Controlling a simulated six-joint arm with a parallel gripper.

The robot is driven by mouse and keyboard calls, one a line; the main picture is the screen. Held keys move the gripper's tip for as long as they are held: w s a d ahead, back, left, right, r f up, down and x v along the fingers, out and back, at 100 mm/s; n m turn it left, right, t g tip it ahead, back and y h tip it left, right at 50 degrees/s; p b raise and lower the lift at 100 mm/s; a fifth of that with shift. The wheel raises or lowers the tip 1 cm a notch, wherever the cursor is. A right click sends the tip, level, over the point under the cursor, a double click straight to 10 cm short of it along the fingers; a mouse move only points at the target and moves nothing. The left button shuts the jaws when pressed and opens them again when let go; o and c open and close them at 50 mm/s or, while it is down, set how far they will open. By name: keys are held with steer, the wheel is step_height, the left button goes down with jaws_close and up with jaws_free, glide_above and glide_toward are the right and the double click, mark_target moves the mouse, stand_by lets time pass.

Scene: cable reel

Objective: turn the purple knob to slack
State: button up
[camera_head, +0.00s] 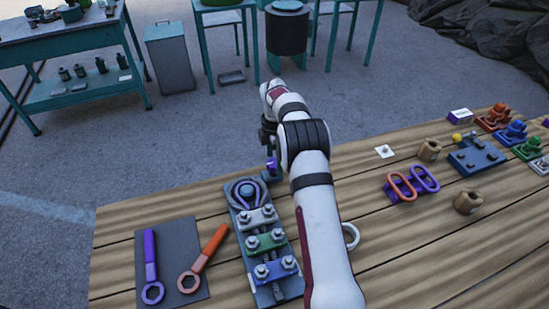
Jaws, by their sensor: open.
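A small purple part that looks like the purple knob (271,163) shows at the far edge of the wooden table, just left of my white arm. It sits by a dark blue block, and my arm hides part of it. My gripper (268,148) is right above or beside this purple part, pointing down. It is open, but its fingers are small and dark here, and I cannot tell whether they are around the knob or touch it. Any markings for slack are not visible.
A clamp plate (238,217) with a cable loop and bolted bars lies left of my arm. A dark mat (184,231) holds a purple wrench and an orange wrench (205,257). Purple and orange ring handles (412,184), wooden spools (468,202) and coloured blocks lie to the right.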

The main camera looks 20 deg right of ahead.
mark_target(275, 162)
step_height(275, 162, up, 16)
stand_by(0.3)
steer(key=shift+f, duration=0.1)
